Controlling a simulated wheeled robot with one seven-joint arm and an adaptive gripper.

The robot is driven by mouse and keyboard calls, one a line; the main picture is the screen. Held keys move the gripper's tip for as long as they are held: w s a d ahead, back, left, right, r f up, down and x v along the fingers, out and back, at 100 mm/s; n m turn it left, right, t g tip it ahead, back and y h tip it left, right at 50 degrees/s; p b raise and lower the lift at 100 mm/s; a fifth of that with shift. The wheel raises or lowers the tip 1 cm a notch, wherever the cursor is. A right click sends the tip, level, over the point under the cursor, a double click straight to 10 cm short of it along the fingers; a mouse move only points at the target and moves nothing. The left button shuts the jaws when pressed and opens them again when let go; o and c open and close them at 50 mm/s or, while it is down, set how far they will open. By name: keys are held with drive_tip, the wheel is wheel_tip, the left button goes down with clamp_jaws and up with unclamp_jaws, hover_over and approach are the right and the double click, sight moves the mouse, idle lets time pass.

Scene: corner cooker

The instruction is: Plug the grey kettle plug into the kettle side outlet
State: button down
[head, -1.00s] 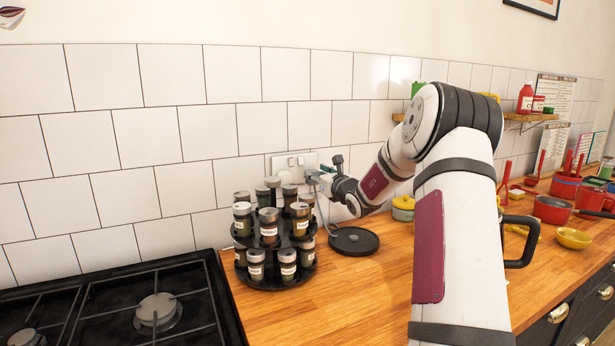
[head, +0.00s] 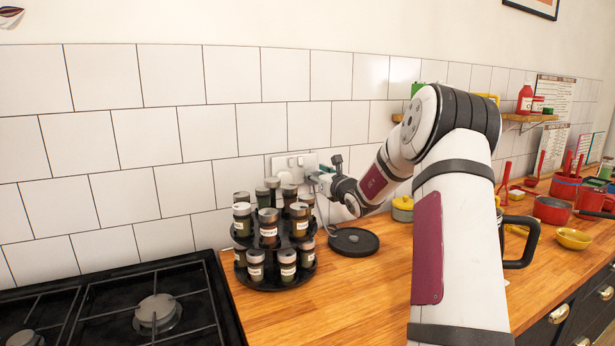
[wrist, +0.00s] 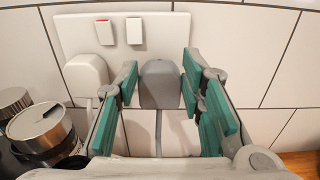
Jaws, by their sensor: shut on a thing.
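The grey kettle plug (wrist: 160,86) sits between the green-padded fingers of my gripper (wrist: 158,88) in the wrist view. The plug is at the right half of the white double outlet (wrist: 78,32), under the right switch. I cannot tell whether its pins are fully seated. In the head view my gripper (head: 318,178) is at the outlet (head: 281,164), and the plug is too small and covered to make out. A white plug (wrist: 87,78) is in the outlet's left half.
A tiered black spice rack (head: 276,278) with several jars stands just left of my gripper. A round black base (head: 354,242) lies on the wooden counter below. The hob (head: 120,310) is at the left. Jar lids (wrist: 40,128) are close at the wrist view's left edge.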

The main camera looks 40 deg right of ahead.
drive_tip(key=shift+b+x, duration=0.55)
drive_tip(key=shift+x, duration=0.45)
drive_tip(key=c, duration=1)
unclamp_jaws()
drive_tip(key=v, duration=1.2)
drive_tip(key=shift+s+d, duration=0.1)
